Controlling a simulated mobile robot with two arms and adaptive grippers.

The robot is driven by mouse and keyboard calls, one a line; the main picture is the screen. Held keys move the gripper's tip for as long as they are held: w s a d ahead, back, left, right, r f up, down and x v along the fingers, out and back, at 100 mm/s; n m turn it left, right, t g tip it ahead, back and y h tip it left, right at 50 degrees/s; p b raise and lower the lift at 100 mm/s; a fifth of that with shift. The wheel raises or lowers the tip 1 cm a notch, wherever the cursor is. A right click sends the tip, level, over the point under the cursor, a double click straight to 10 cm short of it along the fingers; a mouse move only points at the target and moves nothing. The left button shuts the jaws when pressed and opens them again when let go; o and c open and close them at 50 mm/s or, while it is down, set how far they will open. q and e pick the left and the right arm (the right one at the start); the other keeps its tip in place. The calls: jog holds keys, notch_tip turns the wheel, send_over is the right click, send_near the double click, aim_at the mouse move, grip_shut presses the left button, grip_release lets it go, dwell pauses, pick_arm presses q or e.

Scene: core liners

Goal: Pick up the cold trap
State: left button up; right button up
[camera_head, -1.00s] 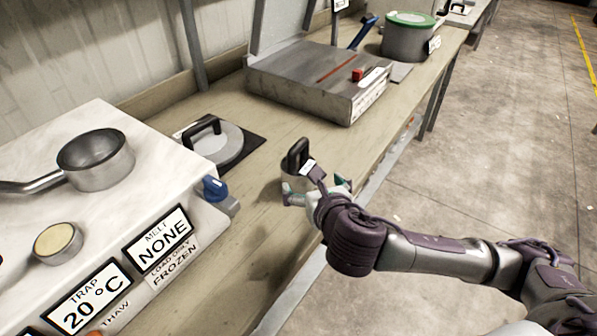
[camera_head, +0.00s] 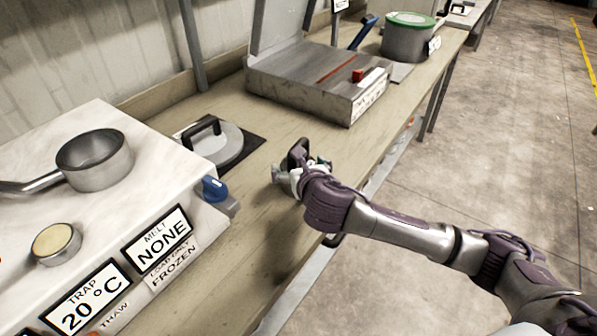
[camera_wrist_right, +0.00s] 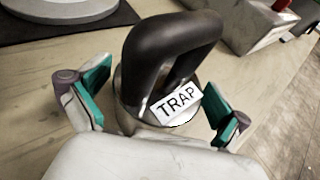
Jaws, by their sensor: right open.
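The cold trap (camera_wrist_right: 170,60) stands on the bench, a metal can with a black loop handle and a white label reading TRAP. Its handle (camera_head: 298,152) shows in the head view, but my right gripper hides most of the can. My right gripper (camera_head: 297,175) is open and low beside the trap. In the right wrist view its teal-padded fingers (camera_wrist_right: 160,98) stand on either side of the can, with gaps visible. The can's lower part is hidden behind my gripper's pale body. My left gripper is not in view.
A white unit (camera_head: 100,190) with a saucepan (camera_head: 95,160) stands at left. A handled round lid (camera_head: 215,145) lies on a black mat behind the trap. A steel box (camera_head: 320,78) and green-lidded pot (camera_head: 408,38) stand farther along. The bench's front edge is close by.

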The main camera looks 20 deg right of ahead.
jog(key=c, duration=1.4)
jog(key=shift+r, duration=0.15)
